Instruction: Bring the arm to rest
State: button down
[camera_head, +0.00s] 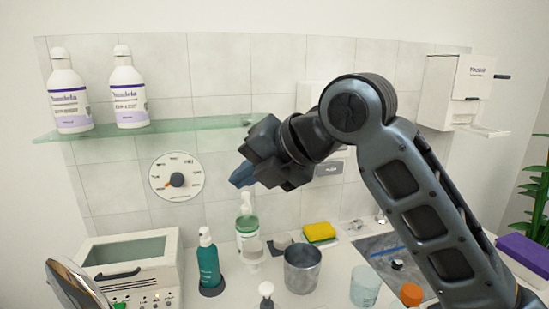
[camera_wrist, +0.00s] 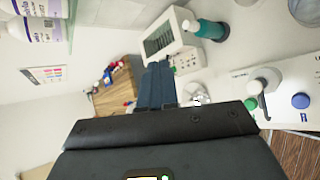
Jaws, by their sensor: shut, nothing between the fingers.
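My gripper (camera_head: 242,176) is raised above the counter in the head view, in front of the tiled wall. It points left, and its fingers are shut with nothing between them. My arm comes in from the lower right, bends at a high joint and reaches left. In the wrist view the closed fingers of my gripper (camera_wrist: 157,78) point up the picture toward the white device with a window (camera_wrist: 168,36). The fingers appear clear of everything around them.
A glass shelf (camera_head: 190,128) with two white bottles is left of my gripper. Below are a teal pump bottle (camera_head: 208,264), a metal beaker (camera_head: 302,268), a yellow sponge (camera_head: 319,231) and a white device (camera_head: 132,265). A wall dispenser (camera_head: 455,95) is at the right.

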jog(key=s+d+f+m+t, duration=0.3)
jog(key=s+f+m, duration=0.1)
jog(key=f+m, duration=0.35)
jog(key=s+d+f+m+t+h, duration=0.1)
jog(key=s+d+f+m+t, duration=0.1)
jog(key=s+f+m, duration=0.5)
jog(key=s+d+f+m+t, duration=0.2)
jog(key=d+f+m+t, duration=0.1)
jog(key=f+m, duration=0.4)
jog(key=s+d+f+m+h, duration=0.3)
jog(key=s+d+m, duration=0.2)
jog(key=s, duration=0.3)
jog(key=s+d+f+m+h, duration=0.2)
jog(key=s+d+m, duration=0.3)
jog(key=s, duration=0.2)
jog(key=s+d+r+m+h, duration=0.15)
jog(key=s+d, duration=0.25)
jog(key=s, duration=0.4)
jog(key=s+d+r+m+h, duration=0.1)
jog(key=s+d+r+m, duration=0.2)
jog(key=s, duration=0.6)
notch_tip(320, 180, down, 10)
jog(key=d+n+b, duration=0.1)
jog(key=b, duration=0.9)
jog(key=shift+s+t, duration=0.2)
jog(key=shift+t, duration=0.1)
